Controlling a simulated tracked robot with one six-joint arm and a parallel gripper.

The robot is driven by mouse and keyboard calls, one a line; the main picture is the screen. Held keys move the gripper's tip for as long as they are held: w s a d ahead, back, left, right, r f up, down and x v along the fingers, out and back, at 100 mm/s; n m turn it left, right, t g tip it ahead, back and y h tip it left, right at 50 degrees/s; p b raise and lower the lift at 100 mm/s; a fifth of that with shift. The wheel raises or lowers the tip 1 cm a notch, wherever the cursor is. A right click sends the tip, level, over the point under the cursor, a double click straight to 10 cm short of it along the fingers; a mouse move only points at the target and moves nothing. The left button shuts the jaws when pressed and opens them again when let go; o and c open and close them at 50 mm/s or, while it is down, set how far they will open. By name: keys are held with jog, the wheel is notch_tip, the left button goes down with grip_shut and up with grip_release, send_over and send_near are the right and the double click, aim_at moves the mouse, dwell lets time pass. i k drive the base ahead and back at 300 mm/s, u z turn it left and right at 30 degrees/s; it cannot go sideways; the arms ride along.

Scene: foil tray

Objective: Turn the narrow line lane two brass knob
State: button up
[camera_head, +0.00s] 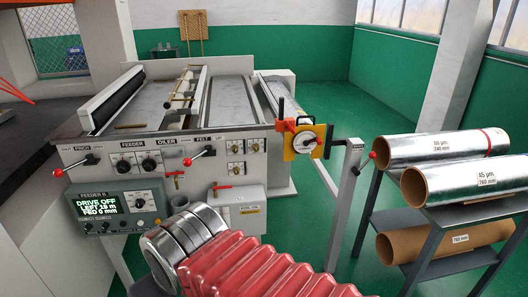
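The front panel (160,150) of the grey machine faces me. Right of its FELT lever, small brass knobs (235,147) sit on white plates in an upper pair. More brass fittings (236,168) sit just below them. Their labels are too small to read, so I cannot tell which one is narrow line lane two, nor how any is turned. My gripper is not visible; no fingertips show.
Red-tipped levers (205,155) and a red valve handle (222,187) stick out of the panel. A grey box (238,205) is below the knobs. A yellow gauge bracket (305,142) and foil rolls on a rack (440,148) stand right. Green floor is clear behind.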

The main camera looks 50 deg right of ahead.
aim_at(256, 147)
jog(key=z, duration=0.3)
jog(key=i, duration=1)
jog(key=z, duration=0.05)
